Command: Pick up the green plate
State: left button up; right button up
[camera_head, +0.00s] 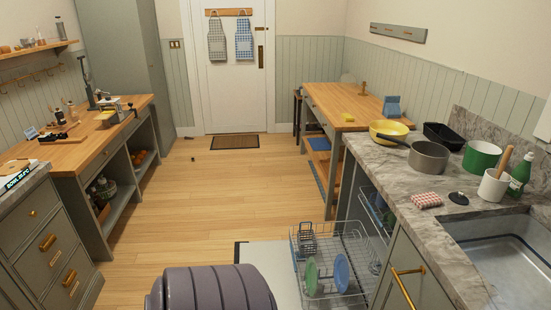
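The green plate (311,277) stands on edge in the lower wire rack (297,240) at the bottom centre-right of the head view. A blue plate (341,273) stands on edge just to its right, with a small gap between them. Thin wires of the rack surround both plates. Neither of my grippers is in view.
An upper rack (374,214) also holds dishes, under the grey marble counter (400,180). A yellow bowl (388,131), pots and a sink (500,260) are there. Wooden tables stand at left and back right. The wooden floor (215,190) between is largely clear.

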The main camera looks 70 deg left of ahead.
aim_at(312, 274)
jog(key=u, duration=1.9)
jog(key=z, duration=2.85)
jog(key=u, duration=2.85)
jog(key=i+j, duration=1.15)
jog(key=i, duration=0.2)
